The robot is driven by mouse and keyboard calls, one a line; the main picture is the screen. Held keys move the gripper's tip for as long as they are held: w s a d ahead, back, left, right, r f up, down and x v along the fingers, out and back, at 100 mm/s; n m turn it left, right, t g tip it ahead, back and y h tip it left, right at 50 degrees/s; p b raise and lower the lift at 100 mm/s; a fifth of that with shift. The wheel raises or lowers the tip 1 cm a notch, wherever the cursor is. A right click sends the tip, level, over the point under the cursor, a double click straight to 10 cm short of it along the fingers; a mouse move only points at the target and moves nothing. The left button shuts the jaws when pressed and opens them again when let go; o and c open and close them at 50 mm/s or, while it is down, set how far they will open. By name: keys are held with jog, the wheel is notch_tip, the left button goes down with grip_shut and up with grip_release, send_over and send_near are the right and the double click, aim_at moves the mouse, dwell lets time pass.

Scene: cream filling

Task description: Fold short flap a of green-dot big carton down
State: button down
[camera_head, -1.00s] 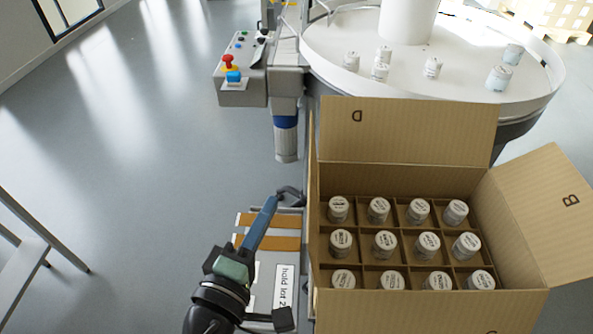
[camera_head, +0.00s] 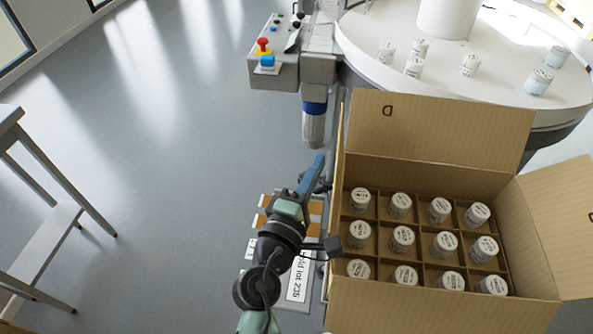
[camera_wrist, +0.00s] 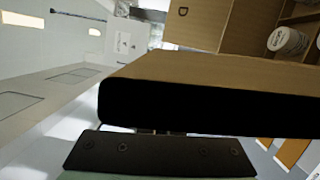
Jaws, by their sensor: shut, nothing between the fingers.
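The big carton (camera_head: 430,300) stands open at the right of the head view, with several capped jars (camera_head: 402,239) in its divided inside. The flap marked D (camera_head: 440,125) stands up at the back, and the flap marked B (camera_head: 575,225) leans outward at the right. At the left, a narrow upright strip of cardboard (camera_head: 340,140) shows nearly edge-on; its letter is hidden. No green dot shows. My gripper (camera_head: 318,165) is shut and empty, just outside the carton's left side; contact cannot be told. In the wrist view, flap D (camera_wrist: 198,22) and jars (camera_wrist: 288,41) appear behind a broad brown and black shape.
A round white table (camera_head: 400,45) with several jars stands behind the carton, next to a control box (camera_head: 275,68) with a red button. A grey stand (camera_head: 50,215) is at the left; floor between is clear.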

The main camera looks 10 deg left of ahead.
jog(key=shift+d+r, duration=0.1)
jog(key=shift+d, duration=0.55)
jog(key=shift+d, duration=0.15)
jog(key=shift+d+r+m+p, duration=0.15)
jog(key=shift+d+m+p, duration=0.15)
jog(key=shift+p, duration=0.15)
